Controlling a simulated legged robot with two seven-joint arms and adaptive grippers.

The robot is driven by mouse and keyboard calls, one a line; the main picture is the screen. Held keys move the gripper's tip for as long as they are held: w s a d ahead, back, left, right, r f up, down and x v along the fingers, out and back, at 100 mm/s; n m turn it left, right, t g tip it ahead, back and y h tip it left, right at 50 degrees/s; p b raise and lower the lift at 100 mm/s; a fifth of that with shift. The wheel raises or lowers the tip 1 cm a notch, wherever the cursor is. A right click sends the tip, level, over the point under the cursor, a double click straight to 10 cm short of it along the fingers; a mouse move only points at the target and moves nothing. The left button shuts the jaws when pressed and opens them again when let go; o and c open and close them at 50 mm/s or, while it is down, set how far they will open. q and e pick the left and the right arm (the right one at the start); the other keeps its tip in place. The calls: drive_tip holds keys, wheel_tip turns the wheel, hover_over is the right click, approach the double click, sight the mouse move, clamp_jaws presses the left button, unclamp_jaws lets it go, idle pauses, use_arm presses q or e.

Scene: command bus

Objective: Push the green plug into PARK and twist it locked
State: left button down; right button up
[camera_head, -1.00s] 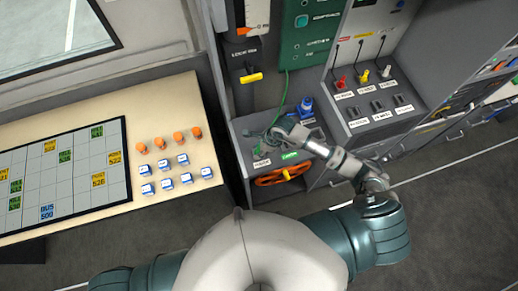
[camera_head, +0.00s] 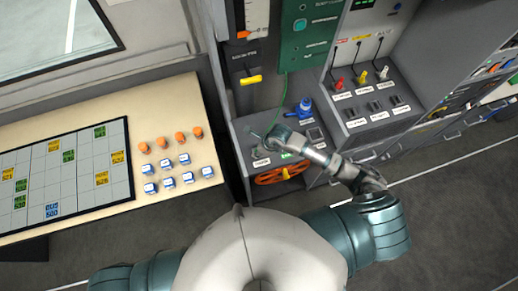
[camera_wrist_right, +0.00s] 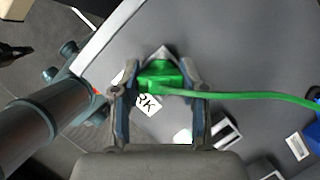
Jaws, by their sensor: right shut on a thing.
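The green plug (camera_wrist_right: 162,78) sits between the two fingers of my right gripper (camera_wrist_right: 160,92) in the right wrist view, with its green cable (camera_wrist_right: 240,97) running off to the right. The gripper is shut on the plug. A white label ending in "RK" (camera_wrist_right: 148,104) lies just under the plug, partly hidden by it. In the head view my right gripper (camera_head: 272,140) is over the left part of the grey console, close to its top, and hides the plug. Whether the plug sits inside a socket cannot be told. My left gripper is out of view.
A blue connector (camera_head: 304,109) stands on the console behind the gripper. An orange wheel (camera_head: 283,174) is on the console's front. Red, yellow and white plugs (camera_head: 361,77) stand on the console to the right. A table (camera_head: 120,98) with blue and orange pieces is at left.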

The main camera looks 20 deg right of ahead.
drive_tip(key=shift+s+f+m+h+p, duration=0.2)
drive_tip(key=shift+f+m+h+p, duration=0.15)
drive_tip(key=shift+m, duration=0.55)
drive_tip(key=o, duration=1.2)
drive_tip(key=shift+w+a+r, duration=0.1)
drive_tip(key=shift+w, duration=0.05)
drive_tip(key=shift+w, duration=0.1)
drive_tip(key=shift+r, duration=0.15)
